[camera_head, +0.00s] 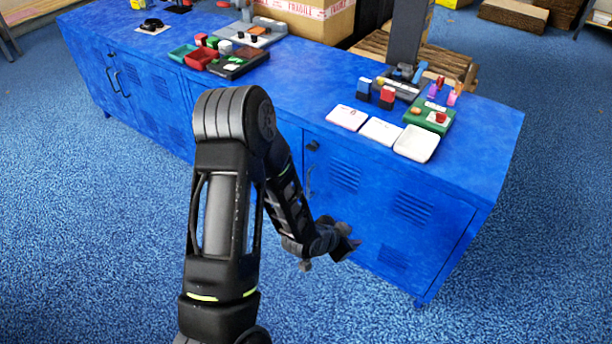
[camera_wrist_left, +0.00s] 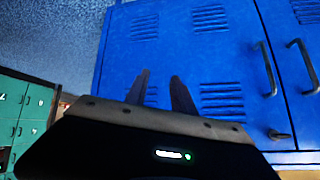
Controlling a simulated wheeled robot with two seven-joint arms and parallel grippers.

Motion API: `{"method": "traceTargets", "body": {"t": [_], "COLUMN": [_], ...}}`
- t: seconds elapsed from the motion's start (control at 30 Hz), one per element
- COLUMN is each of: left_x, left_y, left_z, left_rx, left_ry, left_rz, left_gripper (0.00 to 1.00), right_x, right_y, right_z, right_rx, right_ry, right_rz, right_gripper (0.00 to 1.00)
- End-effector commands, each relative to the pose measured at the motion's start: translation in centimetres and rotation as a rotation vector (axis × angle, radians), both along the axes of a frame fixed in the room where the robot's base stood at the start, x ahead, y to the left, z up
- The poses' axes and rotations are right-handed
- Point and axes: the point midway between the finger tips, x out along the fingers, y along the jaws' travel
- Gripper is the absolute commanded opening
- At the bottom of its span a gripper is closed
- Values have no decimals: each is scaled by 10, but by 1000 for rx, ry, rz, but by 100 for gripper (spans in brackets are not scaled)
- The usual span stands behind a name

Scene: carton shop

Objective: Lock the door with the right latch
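The blue cabinet's right door (camera_head: 390,200) is in the head view, its face seeming flush with the cabinet front. A small dark latch (camera_head: 313,146) is near its upper left corner, above a handle (camera_head: 310,182). My left gripper (camera_head: 350,238) is low in front of this door, below the latch and apart from it. In the left wrist view, the picture is upside down. The two fingers (camera_wrist_left: 161,88) are spread and empty before the blue door (camera_wrist_left: 160,40), and a latch knob (camera_wrist_left: 278,135) shows at lower right near two handles (camera_wrist_left: 286,68). My right gripper is not in view.
The blue cabinet top (camera_head: 320,75) carries trays, blocks and a white dish (camera_head: 416,143) near the front edge. A cardboard box (camera_head: 310,20) stands behind. The blue carpet (camera_head: 530,250) is clear at right. Green lockers (camera_wrist_left: 25,115) show in the left wrist view.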

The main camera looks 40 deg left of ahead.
Motion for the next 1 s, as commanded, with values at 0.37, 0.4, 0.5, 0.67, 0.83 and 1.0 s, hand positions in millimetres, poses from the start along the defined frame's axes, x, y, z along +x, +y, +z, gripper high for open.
{"method": "traceTargets", "body": {"t": [0.37,0.4,0.5,0.67,0.83,1.0], "left_x": [68,66,58,51,50,51], "left_y": [196,208,227,240,241,240], "left_z": [37,45,60,76,80,79], "left_rx": [860,936,1086,1201,1212,1210], "left_ry": [-624,-657,-712,-749,-751,-751], "left_rz": [-256,-273,-310,-340,-344,-343], "left_gripper": [30,30,30,30,30,30], "right_x": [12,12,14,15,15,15], "right_y": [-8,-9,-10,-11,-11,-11], "right_z": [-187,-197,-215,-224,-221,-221], "right_rx": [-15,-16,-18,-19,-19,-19], "right_ry": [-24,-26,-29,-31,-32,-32], "right_rz": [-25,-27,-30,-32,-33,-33], "right_gripper": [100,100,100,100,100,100]}}
